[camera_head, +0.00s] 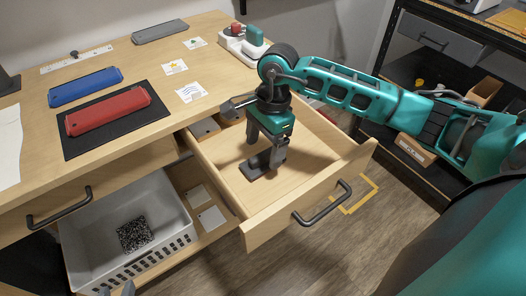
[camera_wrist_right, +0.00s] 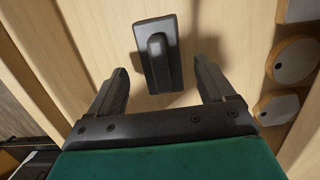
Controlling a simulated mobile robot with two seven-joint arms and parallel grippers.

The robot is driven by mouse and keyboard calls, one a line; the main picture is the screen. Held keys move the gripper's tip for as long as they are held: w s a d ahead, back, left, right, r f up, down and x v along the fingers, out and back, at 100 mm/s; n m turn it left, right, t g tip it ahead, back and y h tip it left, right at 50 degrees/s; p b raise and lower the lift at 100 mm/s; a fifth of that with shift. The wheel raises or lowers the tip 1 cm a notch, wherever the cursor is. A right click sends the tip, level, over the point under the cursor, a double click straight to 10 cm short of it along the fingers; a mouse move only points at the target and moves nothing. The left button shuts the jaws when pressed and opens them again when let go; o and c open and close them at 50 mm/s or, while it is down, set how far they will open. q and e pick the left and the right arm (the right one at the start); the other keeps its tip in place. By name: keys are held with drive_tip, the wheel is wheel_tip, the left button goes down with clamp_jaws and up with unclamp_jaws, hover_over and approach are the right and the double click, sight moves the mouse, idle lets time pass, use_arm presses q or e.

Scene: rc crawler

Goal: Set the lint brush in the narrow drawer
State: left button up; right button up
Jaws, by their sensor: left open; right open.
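The dark grey lint brush (camera_head: 256,166), a flat pad with a raised grip, lies on the floor of the pulled-out narrow drawer (camera_head: 262,230). It also shows in the right wrist view (camera_wrist_right: 158,58), just past the fingertips, with a shadow beside it. My right gripper (camera_head: 265,160) points down into the drawer at the brush. Its fingers are apart, and nothing is held between them in the wrist view.
On the desktop are a red case (camera_head: 108,110) on a black mat, a blue case (camera_head: 85,87), cards and a grey case (camera_head: 160,31).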

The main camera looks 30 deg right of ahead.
sight(269, 150)
wheel_tip(269, 150, up, 9)
drive_tip(key=d, duration=0.1)
drive_tip(key=shift+d+p, duration=0.2)
drive_tip(key=shift+p, duration=0.1)
drive_tip(key=shift+w, duration=0.1)
